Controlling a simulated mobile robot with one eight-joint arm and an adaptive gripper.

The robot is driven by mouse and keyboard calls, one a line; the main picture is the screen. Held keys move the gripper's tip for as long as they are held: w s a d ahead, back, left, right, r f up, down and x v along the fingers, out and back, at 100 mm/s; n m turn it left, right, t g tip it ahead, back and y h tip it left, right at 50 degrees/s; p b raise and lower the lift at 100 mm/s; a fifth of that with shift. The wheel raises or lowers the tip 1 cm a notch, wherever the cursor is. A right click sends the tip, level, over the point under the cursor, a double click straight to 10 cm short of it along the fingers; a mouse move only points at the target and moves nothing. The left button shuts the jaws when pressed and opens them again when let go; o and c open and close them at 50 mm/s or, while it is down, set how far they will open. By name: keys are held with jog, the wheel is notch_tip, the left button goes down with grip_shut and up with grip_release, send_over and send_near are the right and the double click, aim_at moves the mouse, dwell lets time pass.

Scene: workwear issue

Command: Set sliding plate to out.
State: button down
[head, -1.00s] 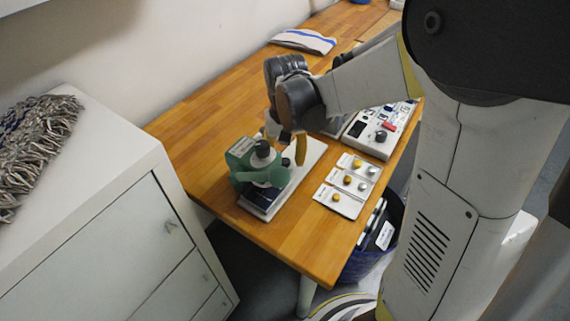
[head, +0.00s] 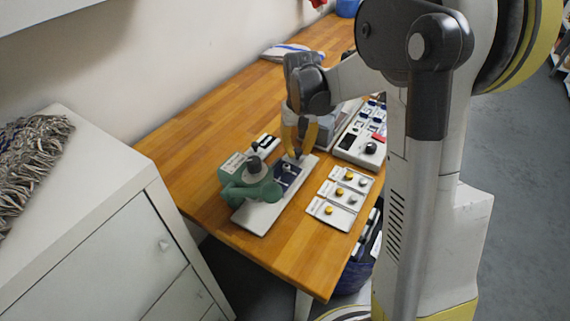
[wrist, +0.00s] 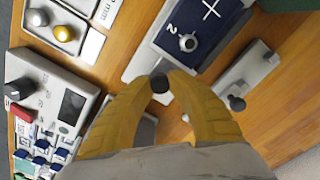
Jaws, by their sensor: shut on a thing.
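A green machine (head: 250,185) with a dark knob on top stands on a white base (head: 262,218) on the wooden table. The sliding plate (head: 288,173) is dark blue and lies on the white base, clear of the green head on the side toward my gripper. In the wrist view the plate (wrist: 205,28) shows a white "2", a cross and a small metal piece on top. My gripper (head: 299,152) has its yellow fingers shut on the black knob (wrist: 160,83) at the plate's near end. The knob is partly covered by the fingers.
Beside the base lie white cards with yellow and silver buttons (head: 340,198). A white control box (head: 362,138) with a black dial stands to the right. A grey-white piece with black knobs (wrist: 243,80) lies close to the plate. The table's front left is clear.

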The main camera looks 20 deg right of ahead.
jog(key=shift+w+d, duration=0.7)
jog(key=shift+d, duration=0.3)
jog(key=c, duration=1.2)
grip_release()
jog(key=shift+w+d, duration=0.1)
notch_tip(320, 180, up, 12)
